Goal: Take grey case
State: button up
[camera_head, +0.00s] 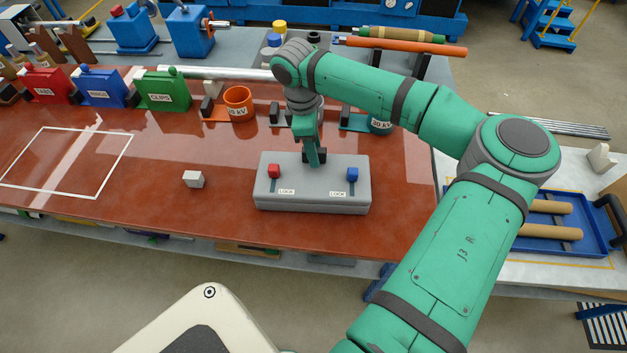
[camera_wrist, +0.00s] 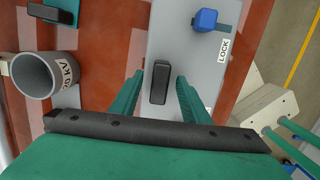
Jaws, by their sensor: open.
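The grey case (camera_head: 312,201) lies flat on the red-brown table. A red lock knob (camera_head: 274,171) is on its left and a blue lock knob (camera_head: 352,174) on its right, each at the back of a slot marked LOCK. My gripper (camera_head: 315,160) points down over the middle of the case. In the wrist view, the open fingers of my gripper (camera_wrist: 159,80) stand on either side of the case's black handle (camera_wrist: 160,84), with gaps visible. The blue knob (camera_wrist: 205,20) shows there too; the red one is hidden.
Behind the case stand an orange ring (camera_head: 238,103) and a grey-blue kV cup (camera_head: 380,126). A small white cube (camera_head: 193,179) lies to its left. Red, blue and green holders (camera_head: 163,90) line the back left. A blue tray (camera_head: 571,244) is at right.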

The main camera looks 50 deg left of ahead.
jog(key=shift+f, duration=0.45)
grip_shut()
dwell(1.1)
